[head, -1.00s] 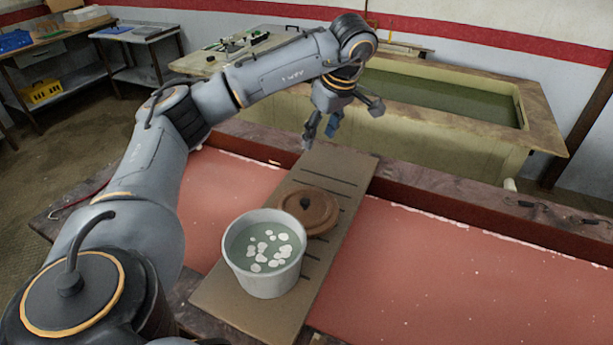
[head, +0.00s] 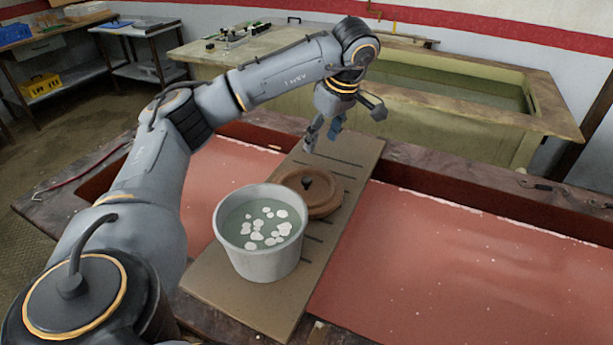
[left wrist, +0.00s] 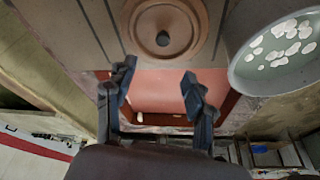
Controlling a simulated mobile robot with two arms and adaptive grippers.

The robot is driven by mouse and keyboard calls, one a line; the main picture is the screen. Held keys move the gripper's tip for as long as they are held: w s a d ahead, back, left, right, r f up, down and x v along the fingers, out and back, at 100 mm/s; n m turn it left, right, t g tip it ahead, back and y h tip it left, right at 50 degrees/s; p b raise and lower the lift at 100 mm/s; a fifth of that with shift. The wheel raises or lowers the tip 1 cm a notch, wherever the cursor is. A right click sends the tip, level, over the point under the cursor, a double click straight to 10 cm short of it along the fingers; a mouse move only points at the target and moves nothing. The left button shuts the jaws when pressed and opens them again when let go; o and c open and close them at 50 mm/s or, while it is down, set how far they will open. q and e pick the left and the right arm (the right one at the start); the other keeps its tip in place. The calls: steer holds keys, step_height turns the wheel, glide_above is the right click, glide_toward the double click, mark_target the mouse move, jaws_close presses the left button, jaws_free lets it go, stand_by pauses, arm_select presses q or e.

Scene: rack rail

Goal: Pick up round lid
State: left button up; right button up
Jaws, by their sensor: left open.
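The round lid (head: 311,192) is brown with a dark knob at its centre. It lies on a slatted board, right behind a white pot. In the left wrist view the lid (left wrist: 163,38) is at top centre, beyond the fingertips. My left gripper (head: 322,135) is above the far part of the board, behind the lid and apart from it. In the left wrist view its two fingers (left wrist: 158,88) are spread, with nothing between them. My right gripper is not in view.
The white pot (head: 272,265) holds greenish liquid with white pieces floating in it. The board (head: 212,285) with dark slots lies across a red-surfaced trough (head: 440,270). A large tank (head: 480,125) stands behind.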

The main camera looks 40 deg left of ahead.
arm_select(q)
steer(key=f, duration=0.1)
steer(key=b, duration=0.2)
glide_above(306, 179)
steer(key=d, duration=0.2)
steer(key=f, duration=0.7)
steer(key=shift+w+d, duration=0.15)
steer(key=shift+w, duration=0.1)
steer(key=shift+p+x, duration=0.55)
steer(key=shift+x, duration=0.25)
steer(key=x, duration=0.2)
steer(key=p+x, duration=0.1)
steer(key=shift+s+f, duration=0.25)
steer(key=shift+s, duration=0.05)
steer(key=shift+a+f, duration=0.25)
steer(key=shift+f, duration=0.1)
steer(key=shift+c, duration=0.2)
jaws_close()
steer(key=shift+r, duration=0.1)
